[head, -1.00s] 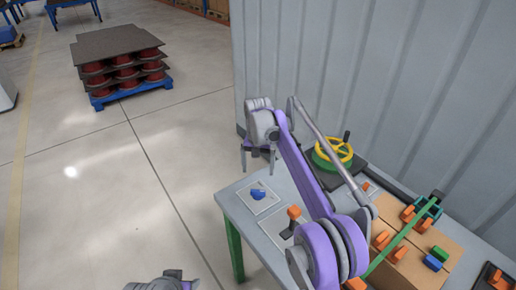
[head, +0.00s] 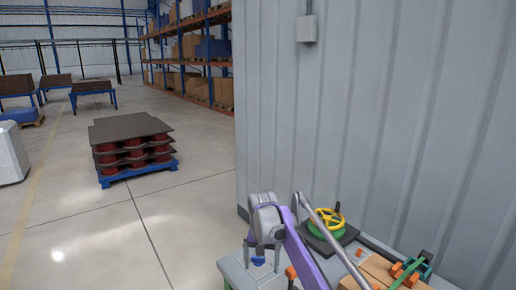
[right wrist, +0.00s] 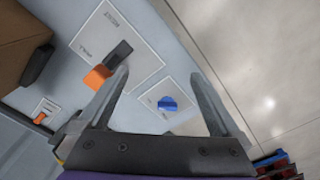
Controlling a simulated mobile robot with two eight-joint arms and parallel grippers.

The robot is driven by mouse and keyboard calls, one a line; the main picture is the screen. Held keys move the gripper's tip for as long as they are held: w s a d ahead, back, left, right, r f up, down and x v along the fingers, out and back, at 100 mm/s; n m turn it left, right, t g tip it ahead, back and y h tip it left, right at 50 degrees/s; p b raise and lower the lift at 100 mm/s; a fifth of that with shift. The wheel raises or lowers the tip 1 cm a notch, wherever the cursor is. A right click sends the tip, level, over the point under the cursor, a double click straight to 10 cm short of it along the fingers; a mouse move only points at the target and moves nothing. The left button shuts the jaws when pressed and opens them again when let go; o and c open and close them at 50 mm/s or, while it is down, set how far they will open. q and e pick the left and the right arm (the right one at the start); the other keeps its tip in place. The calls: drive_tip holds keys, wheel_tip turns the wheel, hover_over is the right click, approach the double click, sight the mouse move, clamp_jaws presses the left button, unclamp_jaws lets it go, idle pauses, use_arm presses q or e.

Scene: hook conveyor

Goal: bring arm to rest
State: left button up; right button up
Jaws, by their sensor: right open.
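My right arm reaches in from the lower right in the head view, with its purple and grey links over the work table (head: 234,268). My right gripper (head: 264,258) hangs above the table's left end, pointing down. In the right wrist view its two fingers (right wrist: 160,75) are spread apart with nothing held between them. A blue knob (right wrist: 167,103) on a pale plate shows between and beyond the fingers; it also shows in the head view (head: 258,260). An orange-handled lever (right wrist: 98,78) is beside the left finger. My left gripper is out of view.
A yellow handwheel on a green base (head: 327,217) stands behind my right arm. A cardboard box with a green strap (head: 400,280) is at the lower right. The corrugated wall (head: 400,120) rises behind the table. Open floor lies left, with a loaded pallet (head: 135,150).

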drive_tip(key=s+d+r+t, duration=0.2)
drive_tip(key=s+d+r, duration=0.3)
drive_tip(key=s+d, duration=0.7)
drive_tip(key=s+d+f+n+t, duration=0.1)
drive_tip(key=s+f, duration=0.4)
drive_tip(key=s, duration=0.6)
drive_tip(key=s+d+f+t, duration=0.2)
drive_tip(key=s+f, duration=0.3)
drive_tip(key=s, duration=0.6)
drive_tip(key=shift+s+d+f+n, duration=0.25)
drive_tip(key=shift+d+n, duration=0.15)
drive_tip(key=shift+d, duration=0.45)
drive_tip(key=shift+r, duration=0.1)
